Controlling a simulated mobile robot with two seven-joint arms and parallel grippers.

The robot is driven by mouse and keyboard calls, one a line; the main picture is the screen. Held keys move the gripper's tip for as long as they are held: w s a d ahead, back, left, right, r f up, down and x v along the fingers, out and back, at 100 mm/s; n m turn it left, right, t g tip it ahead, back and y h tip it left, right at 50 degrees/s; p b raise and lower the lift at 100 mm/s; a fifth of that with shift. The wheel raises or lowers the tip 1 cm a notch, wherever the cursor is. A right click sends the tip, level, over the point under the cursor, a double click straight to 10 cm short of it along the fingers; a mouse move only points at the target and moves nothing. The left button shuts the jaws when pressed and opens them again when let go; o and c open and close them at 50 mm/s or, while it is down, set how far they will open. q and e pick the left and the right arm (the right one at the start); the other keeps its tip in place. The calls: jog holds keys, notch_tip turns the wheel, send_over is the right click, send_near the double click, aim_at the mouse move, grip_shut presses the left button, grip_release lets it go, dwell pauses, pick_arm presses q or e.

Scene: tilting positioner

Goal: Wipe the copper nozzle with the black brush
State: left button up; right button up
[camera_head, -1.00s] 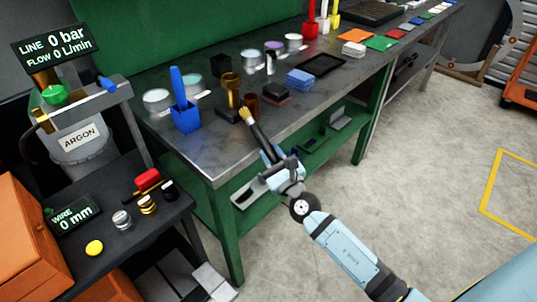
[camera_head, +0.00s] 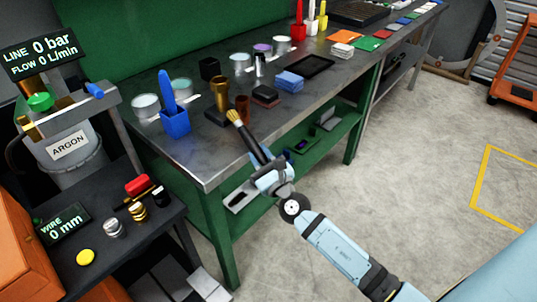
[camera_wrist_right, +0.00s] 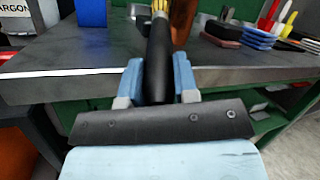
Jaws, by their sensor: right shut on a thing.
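My right gripper (camera_head: 259,160) is shut on the black brush (camera_head: 244,134), which points up and away at a tilt past the bench's front edge. Its tan bristles (camera_head: 233,116) are close to the copper nozzle (camera_head: 243,108), a small upright reddish-brown cup on the bench. In the right wrist view the brush's black handle (camera_wrist_right: 158,65) runs between the fingers (camera_wrist_right: 157,90). There the copper nozzle (camera_wrist_right: 183,20) stands just right of the bristles, partly hidden; I cannot tell whether they touch. My left gripper is not in view.
A dark block (camera_head: 265,95) and blue pads (camera_head: 289,82) lie to the right. The bench's front left corner (camera_head: 205,165) is bare.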

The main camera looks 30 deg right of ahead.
jog(key=shift+w+a, duration=0.1)
jog(key=shift+a, duration=0.05)
jog(key=s+a, duration=0.2)
jog(key=s, duration=0.3)
jog(key=shift+s+a+p, duration=0.2)
jog(key=shift+a+p, duration=0.1)
jog(key=shift+a, duration=0.05)
dwell(0.4)
jog(key=s, duration=0.1)
jog(key=s+a, duration=0.1)
jog(key=shift+s+a, duration=0.2)
jog(key=shift+s, duration=0.1)
jog(key=shift+r, duration=0.1)
dwell(0.3)
